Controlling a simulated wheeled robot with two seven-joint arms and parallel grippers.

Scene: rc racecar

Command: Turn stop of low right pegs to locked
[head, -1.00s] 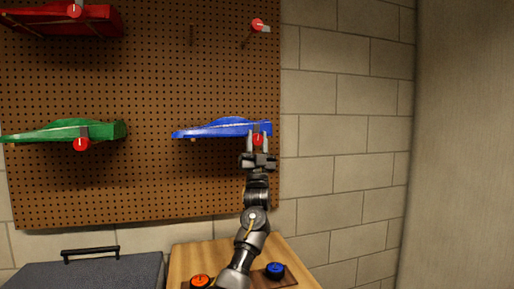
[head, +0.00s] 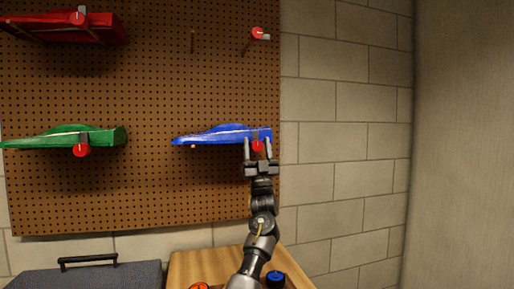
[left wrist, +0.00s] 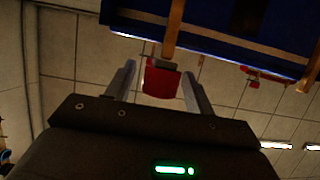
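The low right pegs hold a blue car body (head: 215,135) on the pegboard. Their red stop (head: 257,146) is at the car's right end, and it also shows in the left wrist view (left wrist: 160,84). My left gripper (head: 257,148) is open, its fingers pointing up on either side of the red stop. In the left wrist view, gaps show between the stop and both fingers (left wrist: 158,82). The gripper partly hides the peg area, and I cannot tell the stop's exact turn. My right gripper is not in view.
A green car (head: 65,138) and a red car (head: 50,28) hang on the left of the pegboard (head: 150,190). Empty upper right pegs carry another red stop (head: 258,33). Below are a wooden table (head: 200,264), a blue knob (head: 275,279) and a dark case (head: 110,276).

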